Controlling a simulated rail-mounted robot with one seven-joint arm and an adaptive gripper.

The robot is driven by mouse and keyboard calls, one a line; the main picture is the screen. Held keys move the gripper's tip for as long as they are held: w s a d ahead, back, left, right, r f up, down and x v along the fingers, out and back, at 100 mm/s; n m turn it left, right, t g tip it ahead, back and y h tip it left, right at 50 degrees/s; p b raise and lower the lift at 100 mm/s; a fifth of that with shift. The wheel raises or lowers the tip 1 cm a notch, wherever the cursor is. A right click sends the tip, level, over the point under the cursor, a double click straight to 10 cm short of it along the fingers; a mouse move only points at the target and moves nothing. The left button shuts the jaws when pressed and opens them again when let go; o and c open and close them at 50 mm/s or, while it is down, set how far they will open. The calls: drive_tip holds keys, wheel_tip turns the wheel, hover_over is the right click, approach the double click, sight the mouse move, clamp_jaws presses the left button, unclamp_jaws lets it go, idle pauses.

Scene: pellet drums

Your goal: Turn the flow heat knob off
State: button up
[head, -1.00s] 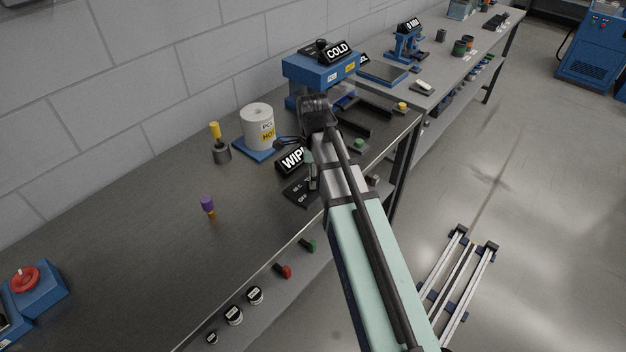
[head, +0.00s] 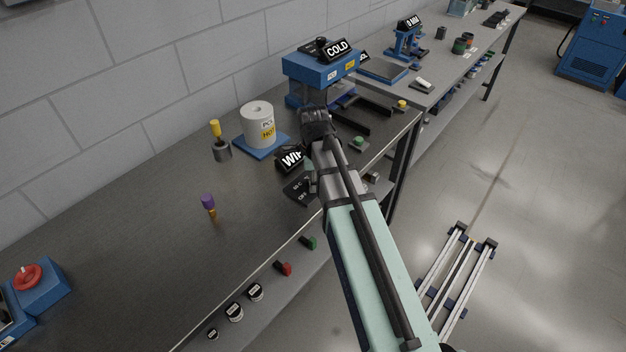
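A black plate with white lettering (head: 298,189) lies on the bench beside my arm; the lettering is too small to read now and the arm hides part of the plate. No knob labelled flow heat can be read. On the bench front are several small controls, including black-and-white labelled round ones (head: 234,312), a red one (head: 283,268) and a green one (head: 308,243). The dark end of my arm with my gripper (head: 317,122) is above the bench, past the black plate. Its fingers cannot be made out.
A blue press-like machine (head: 320,75) with a COLD sign stands beyond. A purple-topped peg (head: 208,202) stands left; bare bench surrounds it.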

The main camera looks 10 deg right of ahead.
drive_tip(key=shift+n, duration=0.4)
drive_tip(key=n, duration=0.4)
drive_tip(key=shift+n+p, duration=0.35)
drive_tip(key=shift+n, duration=0.05)
drive_tip(key=n, duration=0.6)
drive_tip(key=shift+s+n, duration=0.1)
drive_tip(key=shift+n, duration=0.2)
drive_tip(key=o, duration=1.1)
drive_tip(key=shift+o, duration=0.2)
wheel_tip(320, 180, up, 12)
